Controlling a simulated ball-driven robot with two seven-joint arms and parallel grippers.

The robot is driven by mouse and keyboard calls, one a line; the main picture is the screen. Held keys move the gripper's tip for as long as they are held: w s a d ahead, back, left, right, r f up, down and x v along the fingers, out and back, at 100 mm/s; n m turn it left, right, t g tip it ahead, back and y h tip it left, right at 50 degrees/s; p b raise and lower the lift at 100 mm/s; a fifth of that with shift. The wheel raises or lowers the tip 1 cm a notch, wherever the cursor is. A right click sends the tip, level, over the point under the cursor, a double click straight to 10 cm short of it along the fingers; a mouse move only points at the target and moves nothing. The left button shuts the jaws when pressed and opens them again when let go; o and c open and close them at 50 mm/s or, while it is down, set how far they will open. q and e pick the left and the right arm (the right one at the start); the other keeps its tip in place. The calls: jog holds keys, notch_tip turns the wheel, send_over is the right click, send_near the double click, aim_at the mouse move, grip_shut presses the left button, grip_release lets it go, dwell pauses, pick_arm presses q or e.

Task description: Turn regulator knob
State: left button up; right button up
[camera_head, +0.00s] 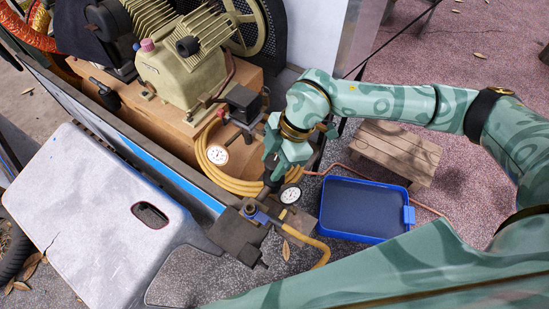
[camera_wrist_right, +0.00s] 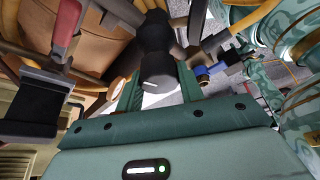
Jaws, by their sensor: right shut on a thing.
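The black regulator knob (camera_wrist_right: 158,62) sits between the two green fingers of my right gripper (camera_wrist_right: 160,84) in the wrist view. A short white mark shows on the knob's end. In the head view my right gripper (camera_head: 272,174) points down at the regulator, shut on the knob, which is mostly hidden there. A round white pressure gauge (camera_head: 290,194) is just right of the fingertips. A fitting with a blue part (camera_head: 258,214) lies just below them. My left gripper is not in view.
A second gauge (camera_head: 218,154) and a coiled yellow hose (camera_head: 236,185) are left of the gripper. The tan compressor (camera_head: 180,75) stands behind. A blue tray (camera_head: 367,237) and a wooden stool (camera_head: 400,146) are right. A grey panel (camera_head: 85,215) fills the left foreground.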

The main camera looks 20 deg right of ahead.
jog(key=n+p, duration=0.1)
jog(key=n, duration=0.1)
jog(key=n+g+p, duration=0.1)
jog(key=n, duration=0.1)
jog(key=shift+r+n+g+h+p, duration=0.2)
jog(key=shift+n+g+h+p, duration=0.1)
jog(key=shift+p, duration=0.1)
jog(key=n+p, duration=0.1)
jog(key=n, duration=0.1)
jog(key=shift+n+g+h, duration=0.3)
jog(key=shift+g, duration=0.1)
jog(key=n, duration=0.2)
jog(key=shift+f+n+g+h+p, duration=0.1)
jog(key=shift+n+g+h+p, duration=0.3)
jog(key=n, duration=0.2)
jog(key=n+h, duration=0.1)
jog(key=n, duration=0.1)
jog(key=shift+w+n+g+h+p, duration=0.1)
jog(key=shift+n+g+h+p, duration=0.2)
jog(key=shift+n+h, duration=0.9)
jog(key=shift+n, duration=1.4)
jog(key=o, duration=1)
jog(key=shift+f, duration=0.1)
